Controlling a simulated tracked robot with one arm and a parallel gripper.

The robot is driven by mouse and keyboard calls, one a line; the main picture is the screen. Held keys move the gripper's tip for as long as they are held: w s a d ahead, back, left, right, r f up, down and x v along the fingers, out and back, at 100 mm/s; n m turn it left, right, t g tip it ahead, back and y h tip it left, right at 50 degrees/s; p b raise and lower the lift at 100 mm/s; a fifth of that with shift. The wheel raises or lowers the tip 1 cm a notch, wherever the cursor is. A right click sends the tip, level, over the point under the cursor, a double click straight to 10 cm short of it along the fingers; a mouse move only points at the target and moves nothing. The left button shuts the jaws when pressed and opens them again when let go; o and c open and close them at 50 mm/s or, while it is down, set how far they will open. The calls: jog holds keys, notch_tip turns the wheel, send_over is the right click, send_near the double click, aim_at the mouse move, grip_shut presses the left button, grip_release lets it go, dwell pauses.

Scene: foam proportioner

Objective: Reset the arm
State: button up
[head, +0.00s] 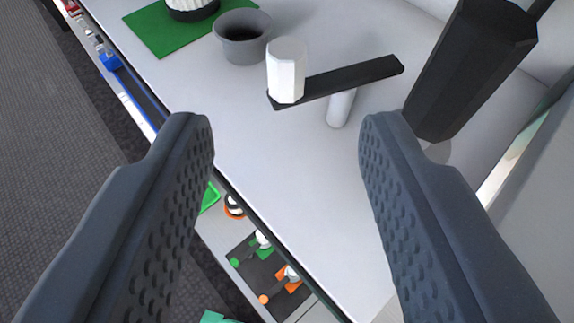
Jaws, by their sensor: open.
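My gripper (287,124) is open and empty, its two grey ridged fingers wide apart in the foreground. Beyond and between the fingertips is a flat black lever arm (350,78) on a short white post (341,107). A white faceted knob (286,70) stands upright at the lever's left end. The lever slants slightly up to the right in the picture. The fingers appear apart from the knob and lever. The post's foot stands on the light grey worktop (270,180).
A grey round cup (242,37) stands left of the knob, near a green mat (150,32) bearing a black-and-white round part. A large black block (470,65) rises at the right. Below the worktop's edge are green and orange items (265,244). The worktop's middle is clear.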

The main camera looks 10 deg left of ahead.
jog(key=shift+s+d+r, duration=0.15)
jog(key=shift+s+r, duration=0.05)
jog(key=shift+s, duration=0.25)
jog(key=w+a+f+m+t+h+b, duration=0.1)
jog(key=w+a+f+b, duration=0.1)
jog(key=a+f+b, duration=0.3)
jog(key=w+a+f+m+t+h+b, duration=0.1)
jog(key=a+f+b, duration=0.5)
jog(key=a+f, duration=0.6)
jog(key=shift+w+a+m+h+b, duration=0.35)
jog(key=shift+w+a+h, duration=0.25)
jog(key=shift+w+a, duration=0.5)
